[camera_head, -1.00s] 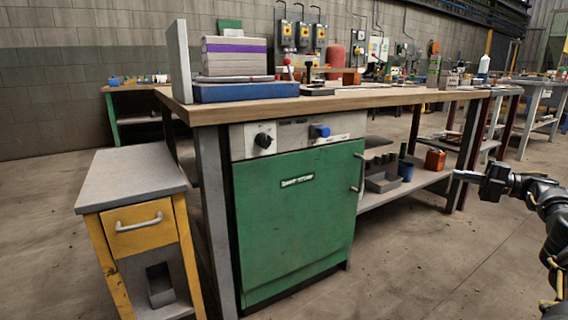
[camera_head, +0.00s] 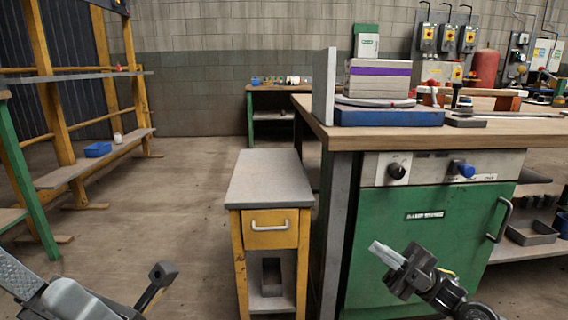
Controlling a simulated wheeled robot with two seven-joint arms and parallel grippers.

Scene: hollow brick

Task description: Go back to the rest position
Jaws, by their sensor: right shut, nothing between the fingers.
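A grey hollow brick (camera_head: 271,264) stands on the lower shelf of the small yellow side table (camera_head: 270,190), its open hollow facing me. My right gripper (camera_head: 376,248) is shut and empty, with pale fingertips pointing left. It is in front of the green cabinet (camera_head: 420,240), to the right of the side table and apart from the brick. At the lower left edge, grey and black parts of my left arm show close to the camera. I cannot make out the state of the left gripper there.
The wooden workbench (camera_head: 480,133) fills the right side, carrying a blue case (camera_head: 390,117) and an upright grey plate (camera_head: 325,87). A yellow rack (camera_head: 60,120) with a blue bin (camera_head: 98,149) stands at the left. The floor between rack and side table is clear.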

